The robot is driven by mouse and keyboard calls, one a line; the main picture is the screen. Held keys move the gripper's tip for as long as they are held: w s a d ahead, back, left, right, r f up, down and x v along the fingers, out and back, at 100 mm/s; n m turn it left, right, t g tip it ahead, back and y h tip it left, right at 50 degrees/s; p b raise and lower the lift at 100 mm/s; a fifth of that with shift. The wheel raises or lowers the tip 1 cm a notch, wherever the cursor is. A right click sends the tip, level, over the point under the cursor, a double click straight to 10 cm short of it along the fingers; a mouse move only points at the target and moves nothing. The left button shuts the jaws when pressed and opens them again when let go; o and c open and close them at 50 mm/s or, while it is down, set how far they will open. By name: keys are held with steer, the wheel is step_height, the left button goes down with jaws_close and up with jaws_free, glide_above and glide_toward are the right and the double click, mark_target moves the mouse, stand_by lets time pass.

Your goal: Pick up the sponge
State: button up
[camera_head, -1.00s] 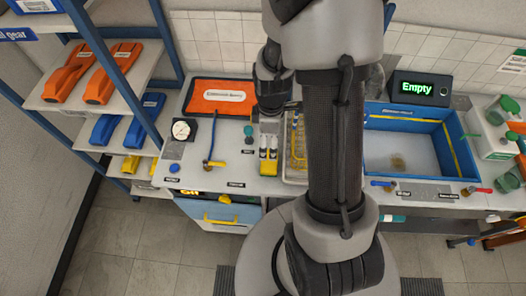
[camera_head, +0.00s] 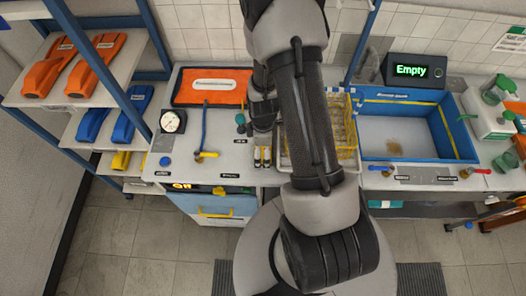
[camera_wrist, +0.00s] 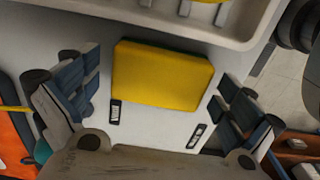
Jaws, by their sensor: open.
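The sponge is a yellow block with a thin dark green edge, lying on the light worktop in the wrist view (camera_wrist: 162,74). My gripper (camera_wrist: 158,98) is open, with one padded finger to the left of the sponge and one to the right. Both fingers look apart from it, and nothing is held. In the head view my gripper (camera_head: 262,120) is partly hidden by my arm, over the worktop just left of the wire tray. I cannot make out the sponge clearly there.
A pale tray (camera_wrist: 225,40) with a yellow rack lies close beyond the sponge. An orange mat (camera_head: 213,87), a gauge (camera_head: 172,122) and a blue-handled valve (camera_head: 204,130) are to the left. A blue basin (camera_head: 452,100) is to the right. Small black labels lie near the sponge.

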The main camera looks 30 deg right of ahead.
mark_target(263, 149)
steer(key=c, duration=0.9)
step_height(263, 149, up, 20)
steer(key=p, duration=0.4)
